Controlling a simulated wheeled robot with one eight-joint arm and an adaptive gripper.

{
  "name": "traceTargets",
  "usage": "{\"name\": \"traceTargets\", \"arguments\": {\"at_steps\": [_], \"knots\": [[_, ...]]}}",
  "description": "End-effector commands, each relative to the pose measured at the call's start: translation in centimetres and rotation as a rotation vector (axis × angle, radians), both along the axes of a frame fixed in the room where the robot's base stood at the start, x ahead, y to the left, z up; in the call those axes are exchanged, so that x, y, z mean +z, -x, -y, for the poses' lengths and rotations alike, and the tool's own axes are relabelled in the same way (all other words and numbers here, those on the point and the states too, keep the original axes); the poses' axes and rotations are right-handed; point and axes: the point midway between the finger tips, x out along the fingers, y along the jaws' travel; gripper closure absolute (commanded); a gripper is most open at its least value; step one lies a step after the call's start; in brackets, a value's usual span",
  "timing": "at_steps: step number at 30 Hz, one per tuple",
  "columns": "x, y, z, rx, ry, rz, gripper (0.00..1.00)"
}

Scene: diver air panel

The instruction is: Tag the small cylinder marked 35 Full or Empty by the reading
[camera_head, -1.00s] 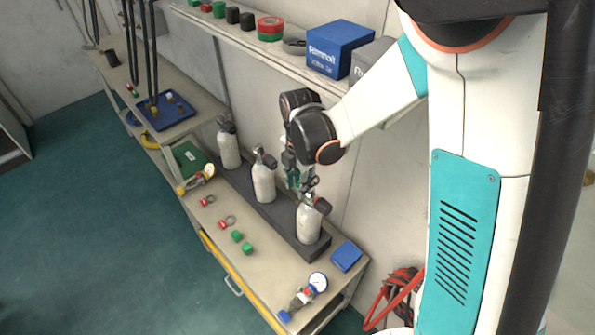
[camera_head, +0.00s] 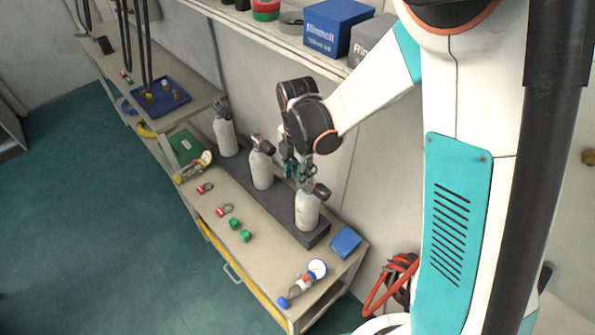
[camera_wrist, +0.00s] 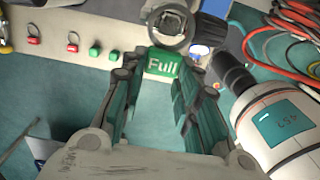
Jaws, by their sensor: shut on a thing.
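My gripper (camera_wrist: 150,76) is shut on a green tag marked Full (camera_wrist: 163,63). A grey ring (camera_wrist: 168,22) shows just beyond the tag; I cannot tell whether it is part of it. In the head view three small cylinders stand in a dark rack: left (camera_head: 224,132), middle (camera_head: 262,168) and right (camera_head: 307,210). My gripper is close by the right one, partly hidden by my arm. Their numbers are unreadable there.
Two red tags (camera_head: 205,188) (camera_head: 225,210) and two green blocks (camera_head: 234,223) (camera_head: 246,236) lie on the bench. A gauge (camera_head: 317,268) lies at the near end; its reading is too small. A blue box (camera_head: 345,242) sits beside the rack. Red hoses (camera_head: 393,280) hang at right.

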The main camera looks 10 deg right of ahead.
Motion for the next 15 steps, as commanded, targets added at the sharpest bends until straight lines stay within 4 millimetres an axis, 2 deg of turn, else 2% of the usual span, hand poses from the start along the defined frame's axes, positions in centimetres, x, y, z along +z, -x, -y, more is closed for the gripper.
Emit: {"name": "traceTargets", "arguments": {"at_steps": [15], "knots": [[-0.60, -0.01, -0.01, 0.000, 0.000, 0.000, 0.91]]}}
